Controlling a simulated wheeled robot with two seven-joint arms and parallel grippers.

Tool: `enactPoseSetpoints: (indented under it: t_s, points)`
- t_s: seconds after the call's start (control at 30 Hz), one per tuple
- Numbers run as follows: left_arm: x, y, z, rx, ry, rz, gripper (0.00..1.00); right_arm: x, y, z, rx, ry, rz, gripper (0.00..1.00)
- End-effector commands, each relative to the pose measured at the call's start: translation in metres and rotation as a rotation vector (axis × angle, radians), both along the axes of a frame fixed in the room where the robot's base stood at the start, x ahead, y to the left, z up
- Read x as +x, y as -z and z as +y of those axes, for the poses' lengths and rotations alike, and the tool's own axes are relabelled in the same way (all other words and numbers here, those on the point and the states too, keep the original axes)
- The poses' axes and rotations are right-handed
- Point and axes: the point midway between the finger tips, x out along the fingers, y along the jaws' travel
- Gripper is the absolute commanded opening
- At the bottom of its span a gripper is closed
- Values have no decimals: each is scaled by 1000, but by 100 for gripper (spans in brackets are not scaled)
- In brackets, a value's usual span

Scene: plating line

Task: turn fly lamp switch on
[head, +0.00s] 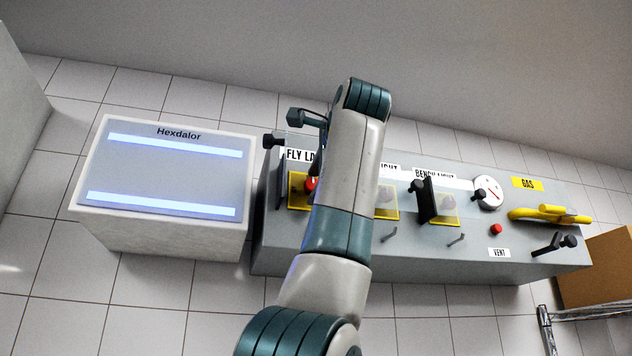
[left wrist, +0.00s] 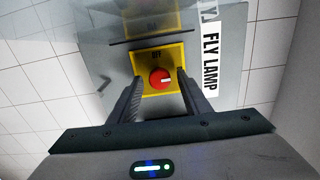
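The fly lamp switch is a red knob (left wrist: 160,79) with a white mark, on a yellow plate (left wrist: 146,62) reading OFF. The label FLY LAMP (left wrist: 211,60) is beside it in the left wrist view. My left gripper (left wrist: 160,84) is open, its fingers on either side of the knob with small gaps; contact is not visible. In the head view, the red knob (head: 311,184) shows at the edge of my left arm, which hides part of the label (head: 299,155) and the gripper's fingertips. My right gripper is not in view.
The grey panel (head: 480,265) carries other switches with clear covers, a gauge (head: 488,193), a red button (head: 496,229) and a yellow gas handle (head: 545,214). A Hexdalor box (head: 165,178) with two bright tubes stands left. A cardboard box (head: 598,266) is at right.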

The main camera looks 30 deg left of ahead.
Motion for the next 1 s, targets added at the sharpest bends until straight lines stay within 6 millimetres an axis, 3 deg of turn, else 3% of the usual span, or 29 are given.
enactPoseSetpoints:
  t_s: [0.47, 0.67, 1.0]
  points:
    - [-8, 1, -10, 1, 1, -2, 44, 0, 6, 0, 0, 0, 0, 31]
    - [-26, 2, -30, 1, 0, -2, 44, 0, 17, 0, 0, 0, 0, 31]
    - [-70, 2, -83, 2, 1, -3, 44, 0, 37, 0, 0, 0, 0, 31]
